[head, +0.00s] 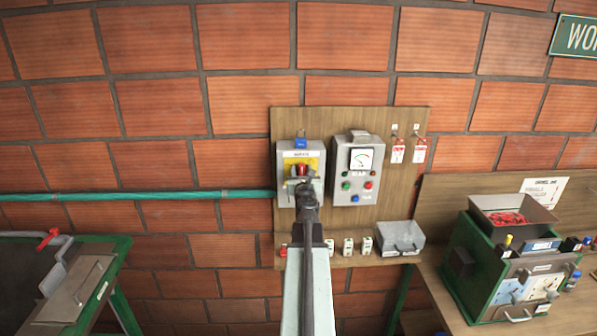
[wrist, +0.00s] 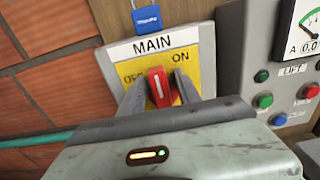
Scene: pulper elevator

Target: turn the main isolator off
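The main isolator (head: 285,190) is a grey box with a yellow plate, under a "MAIN" label in the wrist view (wrist: 205,62). Its red handle (wrist: 160,87) has a white line and stands close to upright in the wrist view, leaning slightly left. "ON" is printed at upper right, and "OFF" at left is partly hidden by a finger. My gripper (wrist: 158,92) is in front of the plate, its two fingers apart, one on each side of the handle. The handle also shows above my gripper in the head view (head: 302,169). I cannot tell whether either finger touches it.
A blue padlock (wrist: 146,19) hangs above the label. A grey control box (head: 357,185) with a meter and coloured buttons stands close on the right. Red tags (head: 419,152) hang further right. A green pipe (head: 140,196) runs left.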

